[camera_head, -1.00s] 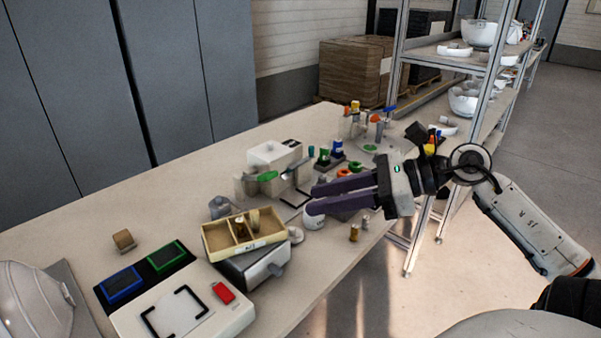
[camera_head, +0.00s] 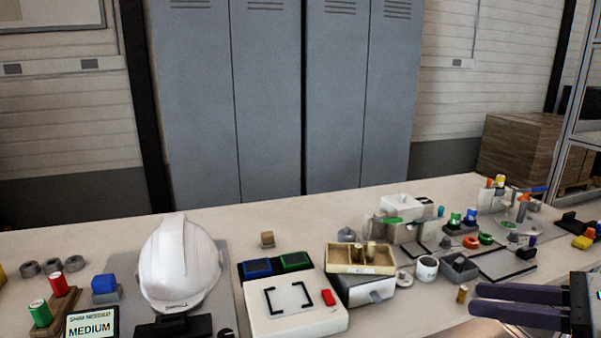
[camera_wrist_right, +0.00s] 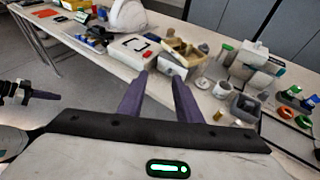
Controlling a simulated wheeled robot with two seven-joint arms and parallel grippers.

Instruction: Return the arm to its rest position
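My right gripper (camera_head: 472,299) reaches in from the lower right of the head view. Its two dark purple fingers are apart, with nothing between them, beside the table's front edge. In the right wrist view the same fingers (camera_wrist_right: 160,76) show spread and empty, pointing toward the table. My left gripper (camera_wrist_right: 36,94) appears small at the left edge of the right wrist view, away from the table; its opening is too small to judge. It does not show in the head view.
The table (camera_head: 440,202) carries a white helmet (camera_head: 180,262), a white fixture box (camera_head: 297,318), a beige divided tray (camera_head: 345,267), a white cup (camera_head: 427,268) and several small coloured parts. Grey lockers (camera_head: 290,100) stand behind. A shelf rack (camera_head: 577,130) is at right.

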